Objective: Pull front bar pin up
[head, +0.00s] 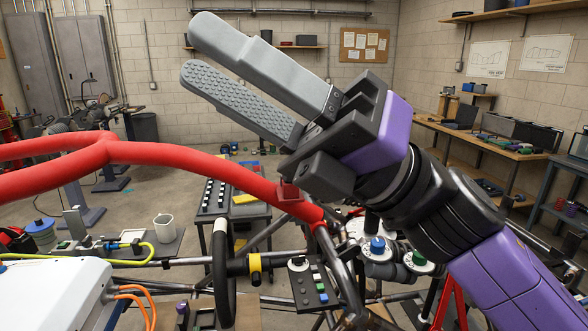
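A thick red tube bar (190,160) runs from the left edge to the centre of the head view, forking on the left. A small red block (288,192) sits near its right end, just below my gripper. I cannot tell whether this block is the front bar pin; no pin is clearly identifiable. My gripper (198,50) is raised in front of the bar, pointing up and left. Its two long grey fingers are apart, with nothing between them. The gripper's body hides what lies directly behind it.
Dark chassis tubes (180,262) cross below, with a black steering wheel (222,275), a yellow-collared part (255,268) and a button panel (312,284). A white box (55,295) with orange cables is at lower left. A workbench (480,140) stands along the right wall. Open floor shows behind.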

